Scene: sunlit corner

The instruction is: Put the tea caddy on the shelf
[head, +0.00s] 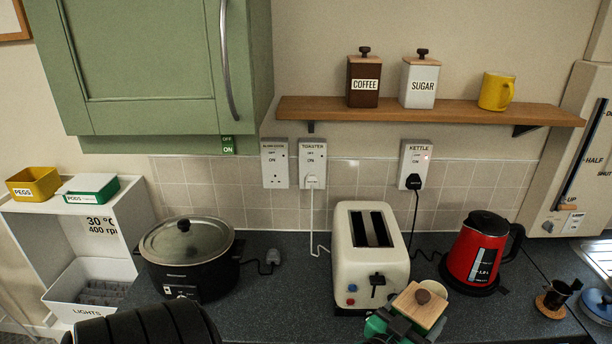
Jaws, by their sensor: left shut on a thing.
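The tea caddy (421,307) shows at the bottom, right of centre, as a light wooden lid with a dark brown knob. Its lower body is mostly hidden or out of frame, and no label is visible. My left gripper (400,322) is shut on it, in front of the toaster and well below the shelf. The wooden shelf (450,114) is on the wall at upper right. A brown COFFEE caddy (363,84), a white SUGAR caddy (418,84) and a yellow mug (495,92) stand on it. My right gripper is not in view.
A cream toaster (370,250) and red kettle (477,250) stand near the caddy. A slow cooker (188,255) is at left. A green cupboard (150,65) hangs left of the shelf. Bare shelf shows left of COFFEE and between SUGAR and the mug.

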